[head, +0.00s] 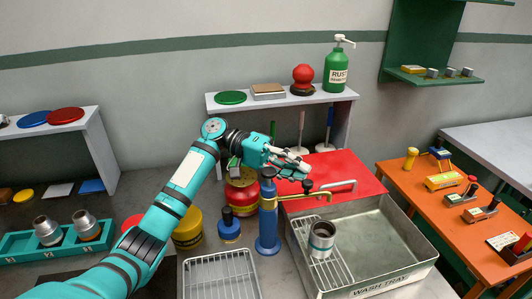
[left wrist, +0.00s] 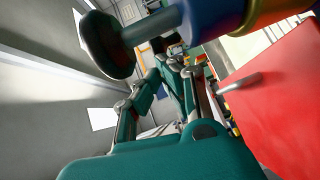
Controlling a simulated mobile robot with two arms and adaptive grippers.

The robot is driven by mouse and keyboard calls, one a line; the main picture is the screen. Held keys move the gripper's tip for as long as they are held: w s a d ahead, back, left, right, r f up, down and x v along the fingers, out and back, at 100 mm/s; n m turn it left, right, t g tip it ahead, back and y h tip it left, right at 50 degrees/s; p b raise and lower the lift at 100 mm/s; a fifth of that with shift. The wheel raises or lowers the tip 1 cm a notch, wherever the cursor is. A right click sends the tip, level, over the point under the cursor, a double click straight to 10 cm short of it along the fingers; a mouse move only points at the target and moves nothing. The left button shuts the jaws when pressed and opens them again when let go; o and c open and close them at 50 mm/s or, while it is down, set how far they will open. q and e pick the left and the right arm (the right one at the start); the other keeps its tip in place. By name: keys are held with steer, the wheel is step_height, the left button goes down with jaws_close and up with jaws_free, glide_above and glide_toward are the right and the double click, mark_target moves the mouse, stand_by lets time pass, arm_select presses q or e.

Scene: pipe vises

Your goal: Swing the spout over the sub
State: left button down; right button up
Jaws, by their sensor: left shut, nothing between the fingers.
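The blue faucet post (head: 268,228) stands at the left end of the wash tray. Its brass spout (head: 300,195) reaches right over the tray's back part. The spout's tip appears above and slightly behind the sub in the picture; I cannot tell exact alignment. In the left wrist view the blue post (left wrist: 212,15) and a dark round knob (left wrist: 107,45) are close.
The wash tray (head: 400,255) has a red cover (head: 345,172) with a handle behind. A wire rack (head: 220,275) lies left of the post. A blue bottle (head: 229,228) and a red and yellow can (head: 241,195) stand near my arm. A shelf (head: 280,103) is behind.

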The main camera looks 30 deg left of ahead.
arm_select(q)
steer(key=shift+s+d+r+p, duration=0.1)
steer(key=shift+s+d+p, duration=0.25)
steer(key=shift+s+d, duration=0.45)
arm_select(e)
steer(key=shift+s+d+r, duration=0.15)
steer(key=shift+d+r, duration=0.3)
steer(key=shift+d, duration=0.05)
steer(key=shift+a, duration=0.15)
arm_select(q)
steer(key=a+r, duration=0.1)
steer(key=a, duration=1.1)
steer(key=shift+r, duration=0.15)
arm_select(e)
steer(key=shift+a, duration=0.3)
arm_select(q)
steer(key=shift+w, duration=0.1)
arm_select(e)
steer(key=shift+r, duration=0.1)
